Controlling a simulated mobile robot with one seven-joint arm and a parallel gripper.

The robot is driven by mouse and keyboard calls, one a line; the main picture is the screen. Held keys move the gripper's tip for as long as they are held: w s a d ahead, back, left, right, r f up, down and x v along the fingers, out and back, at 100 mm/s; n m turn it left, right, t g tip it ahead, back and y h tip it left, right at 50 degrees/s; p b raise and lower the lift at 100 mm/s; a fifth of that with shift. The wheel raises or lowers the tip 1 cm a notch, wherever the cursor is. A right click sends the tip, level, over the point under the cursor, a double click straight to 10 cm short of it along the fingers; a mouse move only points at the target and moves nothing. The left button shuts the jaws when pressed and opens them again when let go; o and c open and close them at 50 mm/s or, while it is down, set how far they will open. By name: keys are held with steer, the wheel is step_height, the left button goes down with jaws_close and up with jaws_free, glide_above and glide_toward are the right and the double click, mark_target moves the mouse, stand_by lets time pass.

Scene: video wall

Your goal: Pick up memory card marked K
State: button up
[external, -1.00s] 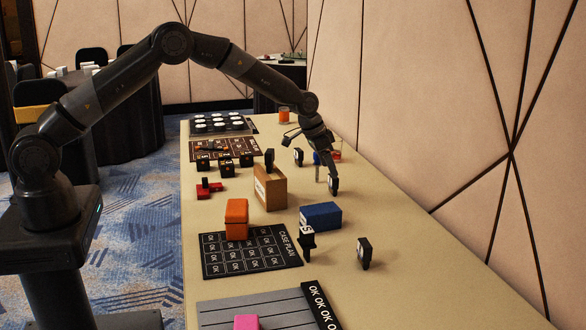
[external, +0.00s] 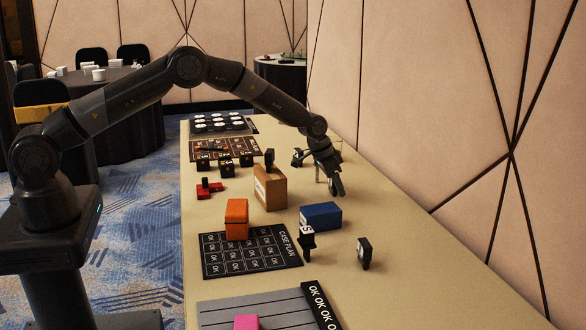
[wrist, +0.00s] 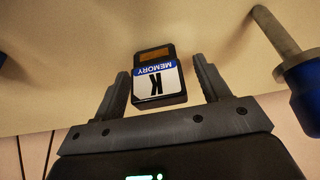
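The memory card marked K (wrist: 157,82) is a small dark block with a white and blue label; its letter appears upside down in the wrist view. My gripper (wrist: 160,72) is open, with one finger on each side of the card. Gaps show between the card and both fingers, so it is not clamped. In the external view my gripper (external: 334,185) is low over the far right part of the table, and the card there is mostly hidden by the fingers.
A blue-handled tool with a metal shaft (wrist: 303,80) stands close to my right finger in the wrist view. A cardboard box (external: 270,190) and a blue box (external: 321,216) stand nearer. Another dark card (external: 364,253) stands at front right. The table's right side is fairly clear.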

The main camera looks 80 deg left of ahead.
steer(key=c, duration=1)
